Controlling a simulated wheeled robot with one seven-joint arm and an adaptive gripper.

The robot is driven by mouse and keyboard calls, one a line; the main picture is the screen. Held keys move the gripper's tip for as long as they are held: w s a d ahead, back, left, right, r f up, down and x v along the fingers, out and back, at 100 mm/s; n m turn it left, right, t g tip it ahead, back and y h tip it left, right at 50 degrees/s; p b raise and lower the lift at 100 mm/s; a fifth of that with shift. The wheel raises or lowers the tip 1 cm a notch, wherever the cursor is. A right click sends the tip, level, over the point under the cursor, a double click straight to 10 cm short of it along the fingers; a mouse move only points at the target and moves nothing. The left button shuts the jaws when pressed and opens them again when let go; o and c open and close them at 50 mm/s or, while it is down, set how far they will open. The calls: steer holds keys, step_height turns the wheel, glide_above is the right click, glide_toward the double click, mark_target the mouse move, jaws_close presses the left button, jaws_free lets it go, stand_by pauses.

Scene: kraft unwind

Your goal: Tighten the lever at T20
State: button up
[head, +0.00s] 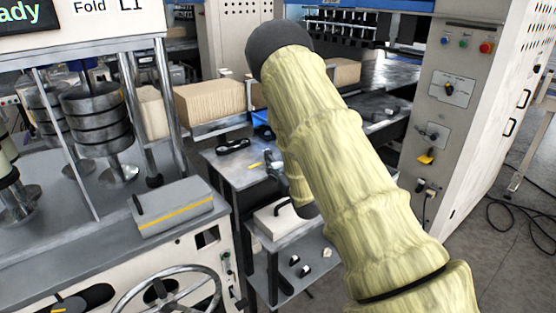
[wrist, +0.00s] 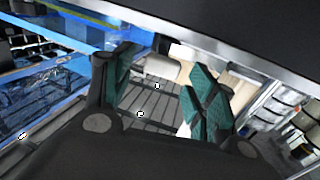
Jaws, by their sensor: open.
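No label reading T20 can be made out, so I cannot tell which lever it marks. In the head view a yellow lever-like handle (head: 425,157) sits on the front of the right cabinet. A grey slatted surface (wrist: 165,103) with small round white marks shows beyond and between the fingers. In the head view my covered arm hides most of the gripper.
A grey cart (head: 228,170) with a black tool on top stands in the middle, partly behind my arm. A machine with a handwheel (head: 172,290) fills the left. The control cabinet (head: 450,110) stands right. Cables (head: 515,212) lie on the open floor at right.

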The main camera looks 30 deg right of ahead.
mark_target(272, 161)
steer(key=shift+w+d+p, duration=0.15)
steer(key=shift+w+p, duration=0.05)
steer(key=shift+w, duration=0.55)
steer(key=shift+w+d+p, duration=0.1)
steer(key=shift+w+p, duration=0.1)
steer(key=shift+w, duration=0.5)
steer(key=shift+s, duration=0.1)
